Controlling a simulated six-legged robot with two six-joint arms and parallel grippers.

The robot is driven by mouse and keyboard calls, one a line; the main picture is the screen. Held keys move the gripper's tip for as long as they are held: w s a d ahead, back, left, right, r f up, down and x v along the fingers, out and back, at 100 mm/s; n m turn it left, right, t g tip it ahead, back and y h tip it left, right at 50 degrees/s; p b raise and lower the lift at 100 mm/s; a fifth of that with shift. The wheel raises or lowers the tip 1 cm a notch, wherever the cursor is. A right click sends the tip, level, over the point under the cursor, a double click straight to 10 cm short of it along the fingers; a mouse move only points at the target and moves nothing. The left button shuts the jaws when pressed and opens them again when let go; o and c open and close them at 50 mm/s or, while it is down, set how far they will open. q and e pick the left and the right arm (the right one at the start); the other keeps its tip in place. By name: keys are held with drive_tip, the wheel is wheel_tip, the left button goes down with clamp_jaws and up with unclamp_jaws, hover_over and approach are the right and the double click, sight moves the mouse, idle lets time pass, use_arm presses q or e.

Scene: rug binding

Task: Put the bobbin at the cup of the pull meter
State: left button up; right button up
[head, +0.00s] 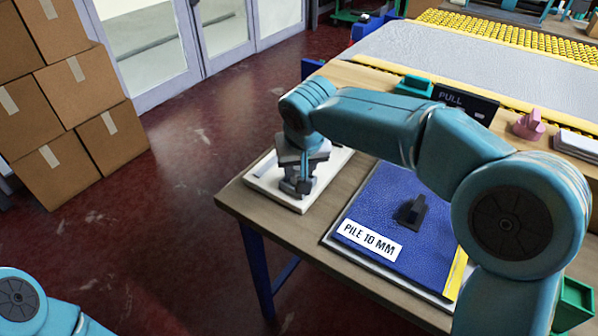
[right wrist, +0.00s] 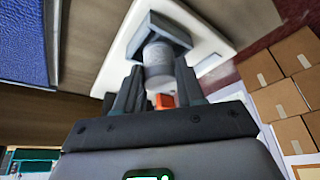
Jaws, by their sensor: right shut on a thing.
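My right gripper (head: 303,184) is low over a white base (head: 262,180) at the table's left corner. In the right wrist view, its two dark fingers (right wrist: 156,92) are shut on a light grey cylinder (right wrist: 158,68), which I take for the bobbin. A dark grey angular holder (right wrist: 157,28) on the white base, apparently the pull meter's cup, is right beside the cylinder. I cannot tell whether they touch. A small orange part (right wrist: 163,101) shows between the fingers. A black sign reading PULL (head: 462,99) stands at the back. My left gripper is out of view.
A blue carpet sample (head: 388,195) labelled PILE 10 MM lies right of the white base, with a black block (head: 412,211) on it. A pink object (head: 529,124) and a green box (head: 414,85) stand farther back. Cardboard boxes (head: 62,95) are stacked left, off the table.

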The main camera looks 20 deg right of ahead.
drive_tip(key=shift+w+f, duration=0.1)
drive_tip(key=shift+f, duration=0.5)
